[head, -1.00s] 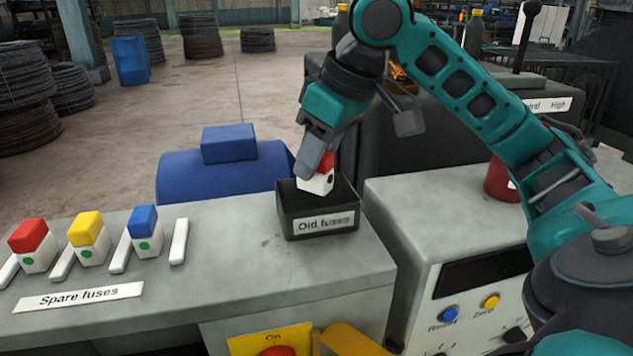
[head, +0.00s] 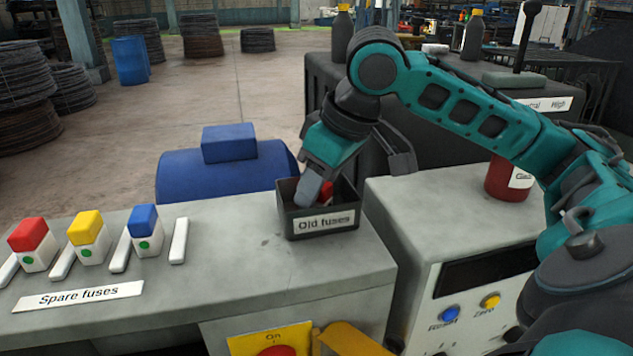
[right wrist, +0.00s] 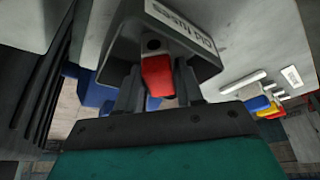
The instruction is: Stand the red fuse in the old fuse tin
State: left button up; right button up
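The red fuse (head: 326,191), with a red top and a white body, is down inside the old fuse tin (head: 288,222), a dark open box labelled "Old fuses" on the grey bench. My right gripper (head: 318,190) reaches into the tin from above, its fingers on either side of the fuse's red part. In the right wrist view the red fuse (right wrist: 157,76) sits between the fingers, with a dark dot on its white end. The tin (right wrist: 205,66) surrounds it. Whether the fuse touches the tin's floor is hidden. My left gripper is not in view.
Red (head: 33,242), yellow (head: 88,237) and blue (head: 145,230) spare fuses with green dots stand at left behind a "Spare fuses" label (head: 78,296). A grey control box (head: 420,215) stands right of the tin, with a red can (head: 508,180) on it.

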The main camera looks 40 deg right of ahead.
jog(key=shift+o, duration=0.5)
jog(key=shift+r, duration=0.15)
jog(key=shift+r, duration=0.2)
jog(key=v, duration=1.1)
jog(key=shift+r, duration=0.35)
jog(key=shift+s, duration=0.15)
